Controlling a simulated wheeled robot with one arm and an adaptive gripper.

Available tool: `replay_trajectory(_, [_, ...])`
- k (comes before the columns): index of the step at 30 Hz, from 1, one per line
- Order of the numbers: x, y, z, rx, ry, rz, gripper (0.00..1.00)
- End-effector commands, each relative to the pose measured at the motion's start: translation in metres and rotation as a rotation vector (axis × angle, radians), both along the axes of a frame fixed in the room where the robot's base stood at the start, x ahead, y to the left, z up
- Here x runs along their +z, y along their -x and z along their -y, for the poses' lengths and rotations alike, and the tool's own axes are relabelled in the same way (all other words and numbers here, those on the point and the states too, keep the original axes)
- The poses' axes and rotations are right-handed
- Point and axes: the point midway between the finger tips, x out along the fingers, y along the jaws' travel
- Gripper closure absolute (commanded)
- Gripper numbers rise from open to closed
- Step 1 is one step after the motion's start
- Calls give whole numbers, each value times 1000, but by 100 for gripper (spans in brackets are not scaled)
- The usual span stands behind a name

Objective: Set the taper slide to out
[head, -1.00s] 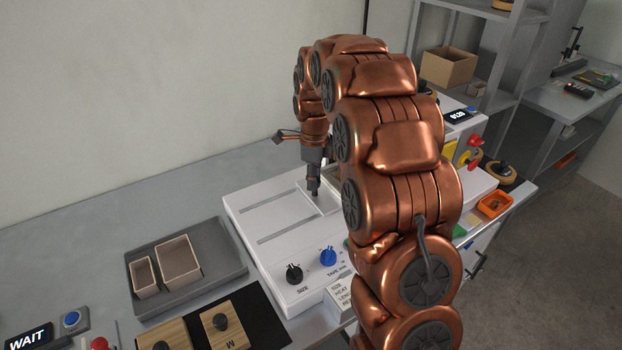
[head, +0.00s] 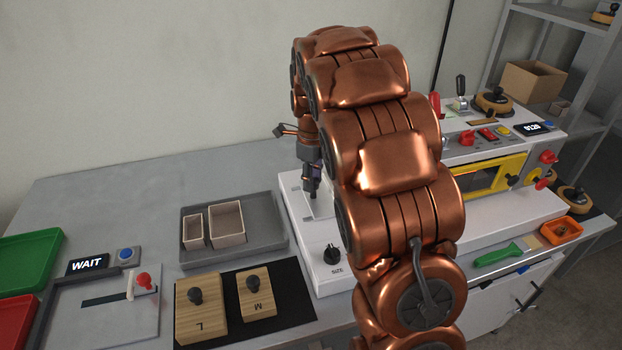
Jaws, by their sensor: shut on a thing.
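The white machine (head: 326,278) with the black SIZE knob (head: 332,254) stands in the middle of the bench, partly behind my copper arm. My gripper (head: 310,192) points down at its far left part, over a pale plate (head: 322,209) that I take to be the taper slide. The fingers are shut at the plate, and the small part between them is hidden. The blue knob, the slide's labels and most of the machine's top are hidden behind my arm, so I cannot read the slide's setting.
A grey tray (head: 272,254) with two open boxes lies left of the machine. In front of it are wooden blocks L (head: 201,318) and M (head: 256,303) on a black mat. A WAIT display (head: 87,264) stands at left. A machine with a yellow frame (head: 512,168) is at right.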

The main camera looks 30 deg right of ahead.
Motion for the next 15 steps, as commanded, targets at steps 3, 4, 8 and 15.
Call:
replay_trajectory(3, [1, -1, -1, 0, -1, 4, 100])
replay_trajectory(4, [1, -1, -1, 0, -1, 4, 100])
replay_trajectory(8, [1, -2, -2, 1, -1, 4, 100])
replay_trajectory(15, [1, -1, -2, 2, 0, 2, 46])
